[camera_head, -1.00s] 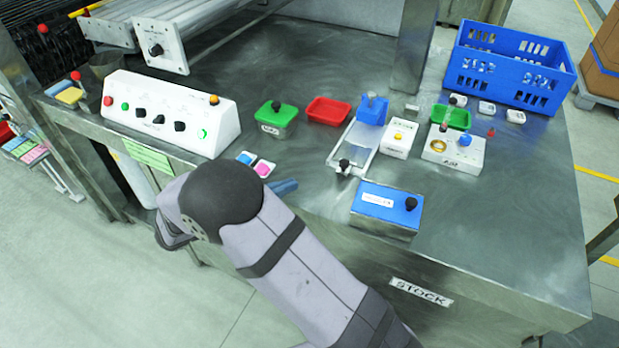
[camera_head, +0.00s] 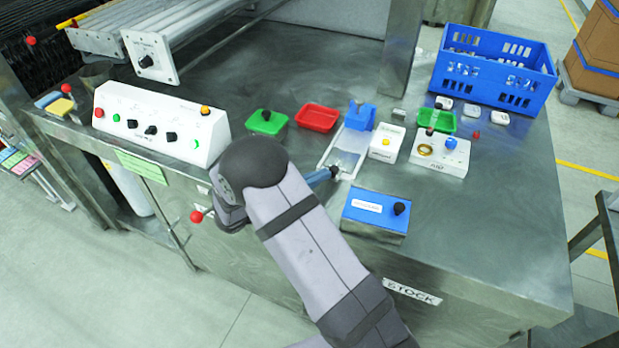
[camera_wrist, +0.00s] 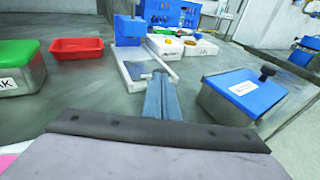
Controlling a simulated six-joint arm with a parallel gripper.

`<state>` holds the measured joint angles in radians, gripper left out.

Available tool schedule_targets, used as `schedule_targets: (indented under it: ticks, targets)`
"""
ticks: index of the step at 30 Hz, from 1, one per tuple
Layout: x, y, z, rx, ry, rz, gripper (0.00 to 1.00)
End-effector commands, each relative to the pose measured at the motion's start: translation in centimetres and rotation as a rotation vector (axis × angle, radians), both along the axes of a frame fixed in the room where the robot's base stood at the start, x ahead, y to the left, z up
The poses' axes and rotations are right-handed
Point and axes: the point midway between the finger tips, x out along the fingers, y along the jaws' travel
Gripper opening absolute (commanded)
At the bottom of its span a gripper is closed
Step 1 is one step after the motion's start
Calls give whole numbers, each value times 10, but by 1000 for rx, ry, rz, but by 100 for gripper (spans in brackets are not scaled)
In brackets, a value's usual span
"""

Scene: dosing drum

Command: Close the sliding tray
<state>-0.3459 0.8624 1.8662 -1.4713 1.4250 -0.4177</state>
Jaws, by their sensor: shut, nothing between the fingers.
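The sliding tray (camera_head: 343,160) is a pale, flat tray that reaches toward the table's front from under a blue block (camera_head: 360,116). It also shows in the wrist view (camera_wrist: 137,72), ahead of my gripper. My gripper (camera_head: 334,172) is shut and empty, with its blue-grey fingers at the tray's front end. In the wrist view the fingertips (camera_wrist: 158,78) are at the tray's front handle and cover part of it. I cannot tell whether they touch it.
A blue-lidded box (camera_head: 375,212) with a black knob stands right of my gripper. A red dish (camera_head: 317,117) and a green-lidded container (camera_head: 267,122) are to the left of the tray. A white box with a yellow button (camera_head: 387,144) stands close on its right.

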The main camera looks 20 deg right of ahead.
Motion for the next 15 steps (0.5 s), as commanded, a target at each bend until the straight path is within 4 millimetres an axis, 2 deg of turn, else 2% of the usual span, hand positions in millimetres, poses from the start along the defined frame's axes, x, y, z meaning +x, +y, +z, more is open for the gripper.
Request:
schedule_targets:
  ticks: [15]
  targets:
    - [3,-6,-2,1,0,-1,0]
